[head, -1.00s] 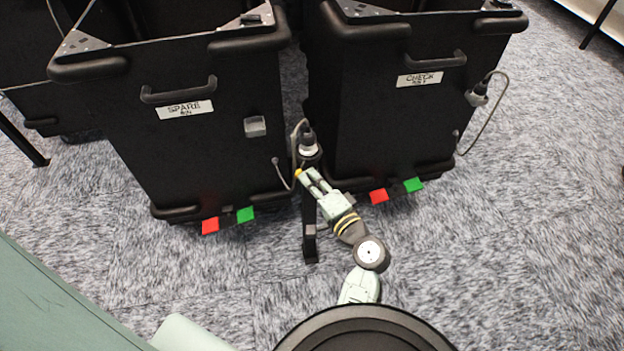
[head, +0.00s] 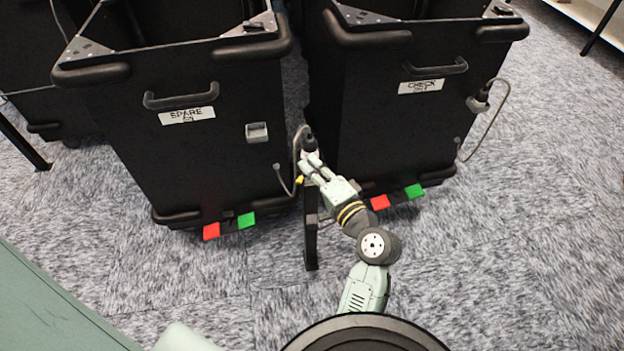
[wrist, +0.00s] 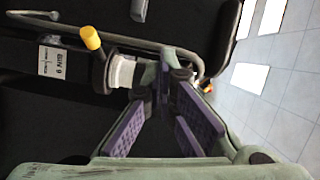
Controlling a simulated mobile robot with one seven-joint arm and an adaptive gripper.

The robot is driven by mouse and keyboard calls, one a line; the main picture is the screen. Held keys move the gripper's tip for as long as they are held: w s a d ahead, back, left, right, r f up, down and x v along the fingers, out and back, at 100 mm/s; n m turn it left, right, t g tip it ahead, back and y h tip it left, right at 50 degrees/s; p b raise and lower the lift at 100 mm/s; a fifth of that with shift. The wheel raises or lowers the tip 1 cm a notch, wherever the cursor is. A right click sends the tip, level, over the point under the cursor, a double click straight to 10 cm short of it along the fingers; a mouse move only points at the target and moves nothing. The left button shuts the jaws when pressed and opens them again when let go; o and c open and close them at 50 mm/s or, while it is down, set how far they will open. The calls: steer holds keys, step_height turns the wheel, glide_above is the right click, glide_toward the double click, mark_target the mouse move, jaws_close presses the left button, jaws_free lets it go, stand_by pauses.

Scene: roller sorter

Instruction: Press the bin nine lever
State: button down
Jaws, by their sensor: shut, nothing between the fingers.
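The lever's yellow tip (wrist: 91,38) shows at the upper left in the wrist view, beside a white "BIN 9" label (wrist: 59,63). In the head view the yellow tip (head: 299,180) is just left of my gripper (head: 308,167), at the dark post (head: 311,235) between two black bins. My gripper (wrist: 166,85) also shows in the wrist view, with purple finger pads meeting near the tips, shut and empty. Its tips are by a pale collar (wrist: 124,71) right of the yellow tip and apart from that tip. I cannot tell whether they touch the collar.
The spare bin (head: 130,165) stands left of the post, the check bin (head: 375,130) right of it. Red and green pedals sit at their feet. Cables (head: 503,105) hang on the bins. Carpet (head: 480,260) is free in front.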

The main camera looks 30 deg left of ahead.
steer(key=shift+r, duration=1.45)
